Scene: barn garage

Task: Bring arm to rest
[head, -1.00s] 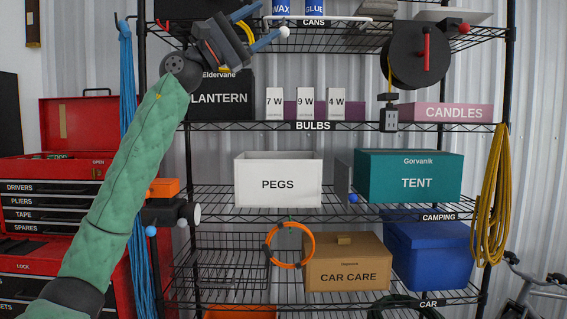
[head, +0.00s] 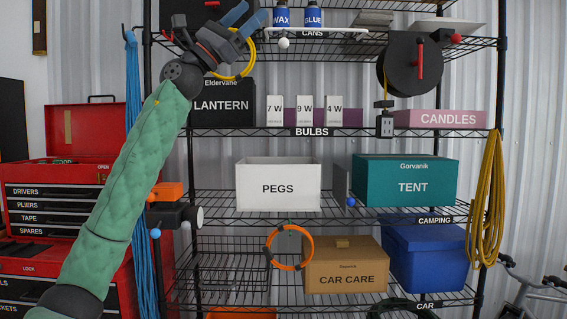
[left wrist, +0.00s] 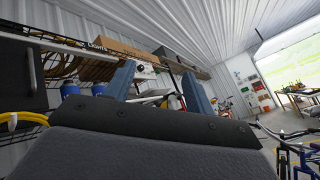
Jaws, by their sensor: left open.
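My left arm, in a green quilted sleeve, reaches up from the lower left in the head view. Its left gripper (head: 246,20) is high, in front of the top shelf, left of the blue WAX can (head: 282,17). Its two blue fingers are apart with nothing between them. In the left wrist view the fingers (left wrist: 158,82) also stand apart and empty. A yellow cable loop (head: 240,68) shows just behind and below the gripper. My right gripper is not in view.
The wire shelf rack holds a LANTERN box (head: 222,104), a white PEGS bin (head: 278,188), a teal TENT box (head: 405,183) and a black cable reel (head: 411,64). A red tool chest (head: 65,200) stands at left. Blue rope (head: 133,120) hangs beside the rack.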

